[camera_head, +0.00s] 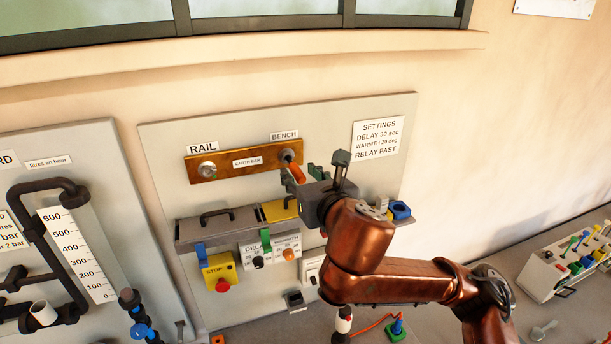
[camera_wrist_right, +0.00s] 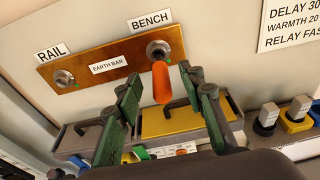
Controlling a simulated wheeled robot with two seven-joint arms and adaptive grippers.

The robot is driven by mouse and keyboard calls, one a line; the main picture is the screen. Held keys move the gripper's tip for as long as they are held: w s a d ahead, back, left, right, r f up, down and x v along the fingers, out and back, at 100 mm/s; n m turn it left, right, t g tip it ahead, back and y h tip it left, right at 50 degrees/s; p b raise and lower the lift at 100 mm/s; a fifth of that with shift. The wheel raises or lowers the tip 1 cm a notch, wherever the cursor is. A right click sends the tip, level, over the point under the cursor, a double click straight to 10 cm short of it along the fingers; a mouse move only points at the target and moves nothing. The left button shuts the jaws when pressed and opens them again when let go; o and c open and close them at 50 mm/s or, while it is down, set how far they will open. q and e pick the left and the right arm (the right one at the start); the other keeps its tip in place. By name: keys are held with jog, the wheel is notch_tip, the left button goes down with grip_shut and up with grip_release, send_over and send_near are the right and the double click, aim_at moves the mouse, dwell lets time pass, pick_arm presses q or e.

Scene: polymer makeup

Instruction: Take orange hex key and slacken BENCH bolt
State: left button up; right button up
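The orange hex key (camera_wrist_right: 161,82) sits at the BENCH bolt (camera_wrist_right: 158,50), its orange handle pointing down and out from the bar. It also shows in the head view (camera_head: 297,173), left of my right gripper. The BENCH bolt (camera_head: 287,156) is at the right end of the copper-coloured earth bar (camera_head: 222,165). My right gripper (camera_wrist_right: 160,75) is open, with its green-padded fingers on either side of the orange handle and gaps visible on both sides. In the head view the right gripper (camera_head: 328,168) partly covers the board. My left gripper is out of view.
The RAIL bolt (camera_head: 207,170) is at the bar's left end. A stop button (camera_head: 222,284) and dials are lower. Coloured key holders (camera_wrist_right: 294,118) stand at the right.

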aim_at(294, 164)
jog(key=shift+p+x, duration=0.5)
jog(key=shift+x, duration=1.9)
jog(key=shift+c, duration=0.6)
grip_shut()
